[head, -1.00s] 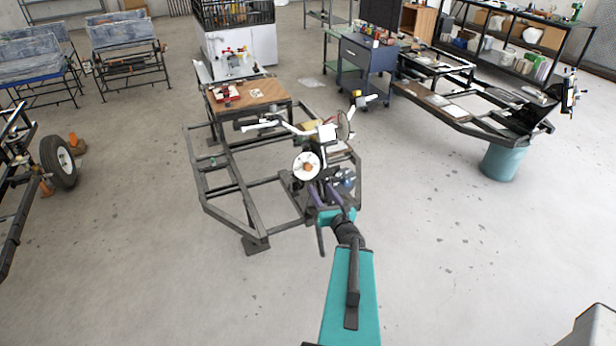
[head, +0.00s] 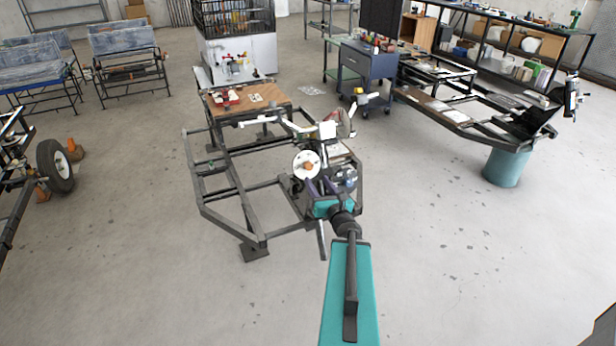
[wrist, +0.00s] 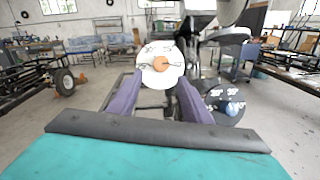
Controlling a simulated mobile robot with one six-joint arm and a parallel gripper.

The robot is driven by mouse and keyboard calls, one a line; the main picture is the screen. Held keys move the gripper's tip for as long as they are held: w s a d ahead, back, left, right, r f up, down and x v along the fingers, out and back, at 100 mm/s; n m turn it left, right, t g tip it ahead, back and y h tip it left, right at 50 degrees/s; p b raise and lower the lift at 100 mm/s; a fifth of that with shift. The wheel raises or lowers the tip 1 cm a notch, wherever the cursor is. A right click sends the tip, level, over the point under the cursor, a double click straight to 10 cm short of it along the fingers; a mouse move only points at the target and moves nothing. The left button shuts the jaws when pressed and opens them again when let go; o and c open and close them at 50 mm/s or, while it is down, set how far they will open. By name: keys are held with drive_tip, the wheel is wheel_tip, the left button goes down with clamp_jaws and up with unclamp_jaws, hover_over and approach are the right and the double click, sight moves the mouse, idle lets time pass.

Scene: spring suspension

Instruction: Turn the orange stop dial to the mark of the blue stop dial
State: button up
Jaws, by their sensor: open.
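The orange stop dial (wrist: 162,64) is an orange knob at the middle of a white round plate with dark marks (wrist: 158,78). In the head view the orange dial (head: 308,166) sits on its white plate at the front of the metal frame. The blue stop dial (wrist: 231,109) sits lower right on a dark round plate with white marks; it is small and blurred in the head view (head: 347,178). My gripper (wrist: 159,90) is open, its two purple fingers on either side below the orange dial, apparently not touching it. The exact dial settings are too small to read.
A dark metal frame (head: 235,177) surrounds the dials, with white handlebar-like parts (head: 282,119) behind them. A wooden-topped table (head: 262,97) stands beyond. A wheel (head: 56,166) is at the left, a teal drum (head: 506,166) at the right. The floor in front is clear.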

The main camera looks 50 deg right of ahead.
sight(309, 169)
drive_tip(key=p+x, duration=0.1)
drive_tip(key=x, duration=0.3)
drive_tip(key=shift+p+x, duration=0.7)
drive_tip(key=shift+x, duration=1.5)
drive_tip(key=shift+c, duration=0.6)
